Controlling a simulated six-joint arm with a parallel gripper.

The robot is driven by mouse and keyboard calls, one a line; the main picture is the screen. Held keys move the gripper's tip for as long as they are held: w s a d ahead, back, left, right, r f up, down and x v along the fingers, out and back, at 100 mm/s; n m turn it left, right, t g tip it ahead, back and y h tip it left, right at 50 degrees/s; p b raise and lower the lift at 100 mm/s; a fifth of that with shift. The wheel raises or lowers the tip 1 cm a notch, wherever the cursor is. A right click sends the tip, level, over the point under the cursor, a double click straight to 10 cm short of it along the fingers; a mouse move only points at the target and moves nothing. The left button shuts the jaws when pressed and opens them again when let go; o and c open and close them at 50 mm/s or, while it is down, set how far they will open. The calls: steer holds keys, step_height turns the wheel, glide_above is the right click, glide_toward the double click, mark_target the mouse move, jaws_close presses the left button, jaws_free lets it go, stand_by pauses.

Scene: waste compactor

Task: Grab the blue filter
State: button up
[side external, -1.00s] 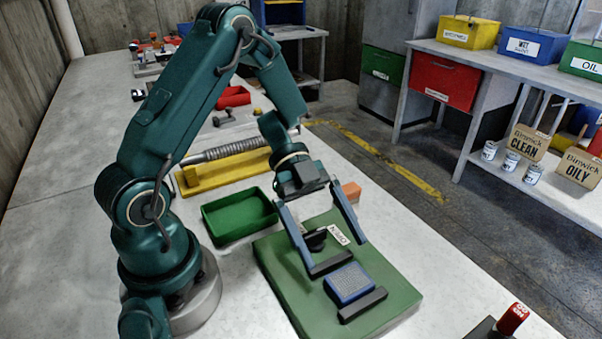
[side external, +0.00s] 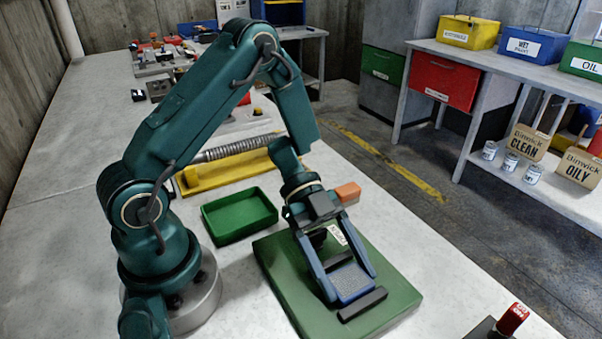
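The blue filter (side external: 350,282) is a flat block with a patterned top on the green board (side external: 280,275), between two black bars, the near one (side external: 363,304) at its lower right. My gripper (side external: 351,287) points down over the board, one finger on each side of the filter. The left finger reaches down at the filter's left edge and the right finger at its right edge. I cannot tell whether the fingers touch the filter. The filter rests at board level. My gripper partly hides a white label (side external: 338,234) on the board.
An empty green tray (side external: 240,215) stands left of the board. An orange block (side external: 348,192) lies behind it. A yellow base with a spring (side external: 225,170) lies farther back. A red button (side external: 512,319) stands at the lower right.

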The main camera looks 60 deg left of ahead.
steer(key=c, duration=0.3)
steer(key=shift+r, duration=0.2)
